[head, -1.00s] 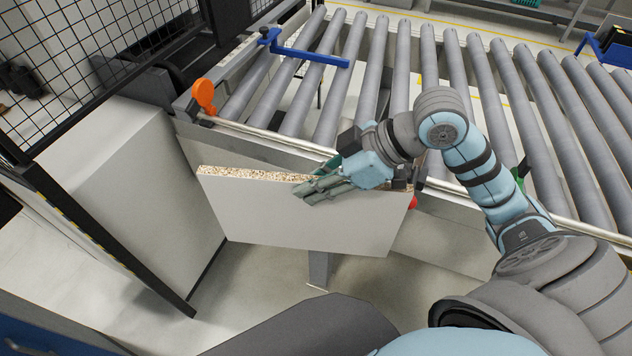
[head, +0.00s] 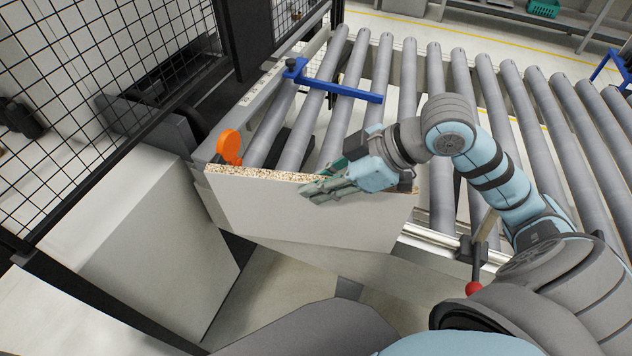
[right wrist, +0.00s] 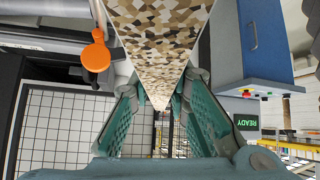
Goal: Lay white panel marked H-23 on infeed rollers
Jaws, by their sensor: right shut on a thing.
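A white panel (head: 300,215) with a bare speckled chipboard edge hangs upright on its long side in front of the infeed rollers (head: 437,140). No marking can be read on its face. My right gripper (head: 322,187) is shut on the panel's top edge, near its middle. In the right wrist view the chipboard edge (right wrist: 155,45) runs between the two green fingers. The panel hides part of the near rail and the near roller ends. My left gripper is not in view.
An orange knob (head: 230,146) stands at the near left corner of the rollers, close to the panel. A blue bar (head: 335,83) crosses above the left rollers. A red knob (head: 473,288) is at the near rail. A mesh fence (head: 120,70) stands left.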

